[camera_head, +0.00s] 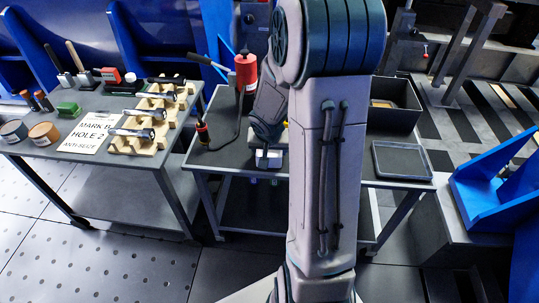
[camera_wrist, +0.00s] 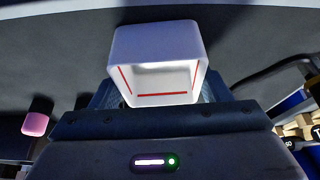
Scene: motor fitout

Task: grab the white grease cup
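A white, square cup with rounded corners (camera_wrist: 157,42) shows large in the wrist view, directly in front of my gripper. Thin red lines run around the inside of its open hollow. In the head view a small white shape (camera_head: 268,158), apparently the same cup, is at the lower end of my gripper, close to the dark table top. My gripper's dark blue body (camera_wrist: 160,125) fills the bottom of the wrist view. The fingertips are hidden behind the cup, so I cannot tell whether they grip it or only stand around it.
The middle table holds a red container (camera_head: 246,72), a black open bin (camera_head: 394,103) and a shallow grey tray (camera_head: 402,160). The left table has wooden racks (camera_head: 139,137), a printed card (camera_head: 91,133) and several small tins. My arm hides the table's middle.

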